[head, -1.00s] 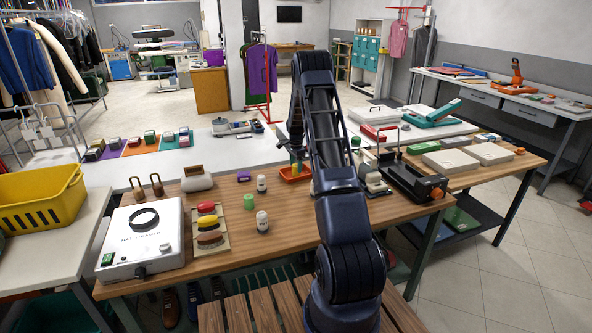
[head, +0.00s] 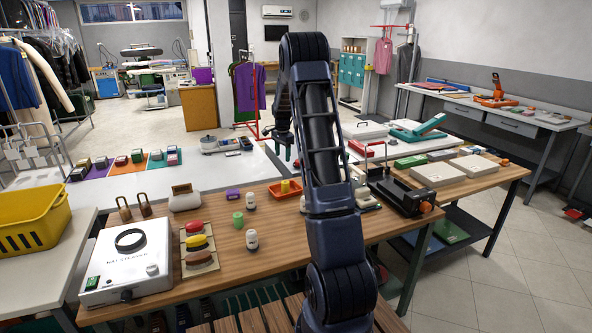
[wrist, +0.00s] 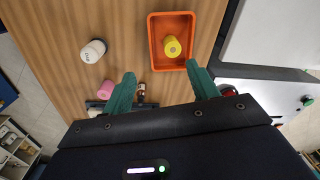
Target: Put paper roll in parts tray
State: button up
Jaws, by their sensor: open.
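The parts tray is a small orange open tray (head: 277,194) on the wooden table in the head view, partly covered by my arm. It also shows in the wrist view (wrist: 164,20). A short yellow roll (wrist: 173,47) with a round core stands inside it, near its middle; I take it as the paper roll. It also shows in the head view (head: 285,186). My gripper (wrist: 161,76) has teal fingers spread wide with nothing between them. In the head view my gripper (head: 287,151) is above and behind the tray, clear of the roll.
White bottles (head: 252,240), a green roll (head: 238,218) and a purple block (head: 233,194) stand left of the tray. A pink roll (wrist: 105,90) shows in the wrist view. A black press frame (head: 402,192) stands to the right.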

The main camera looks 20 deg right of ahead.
jog(key=s+a+r+n+t, duration=0.1)
jog(key=s+a+r+n, duration=0.25)
jog(key=s+r, duration=0.7)
jog(key=s+a+r+n+t, duration=0.1)
jog(key=s+a+r+n, duration=0.2)
jog(key=s+a+r, duration=0.7)
jog(key=s+f+n+t, duration=0.2)
jog(key=s+n, duration=0.6)
jog(key=s, duration=2.2)
jog(key=shift+s+f, duration=0.2)
jog(key=shift+f, duration=0.1)
